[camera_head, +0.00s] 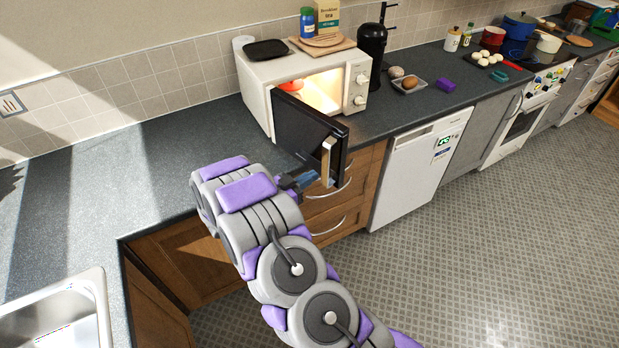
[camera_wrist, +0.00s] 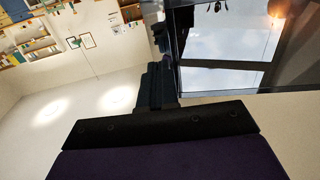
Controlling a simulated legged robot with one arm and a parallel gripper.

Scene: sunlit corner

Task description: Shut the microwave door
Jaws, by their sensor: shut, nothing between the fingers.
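The white microwave (camera_head: 262,85) stands on the dark counter against the tiled wall. Its door (camera_head: 308,127), dark with a pale handle (camera_head: 327,160), is open and swings out towards me past the counter's front edge. The lit inside of the microwave (camera_head: 322,92) shows beside the door. My gripper (camera_head: 308,180) is at the lower part of the door, just left of the handle; I cannot tell whether it touches. In the wrist view my gripper (camera_wrist: 157,85) is shut and empty, close beside the dark reflective door (camera_wrist: 225,65).
A sink (camera_head: 60,315) is at lower left. The counter left of the microwave is clear.

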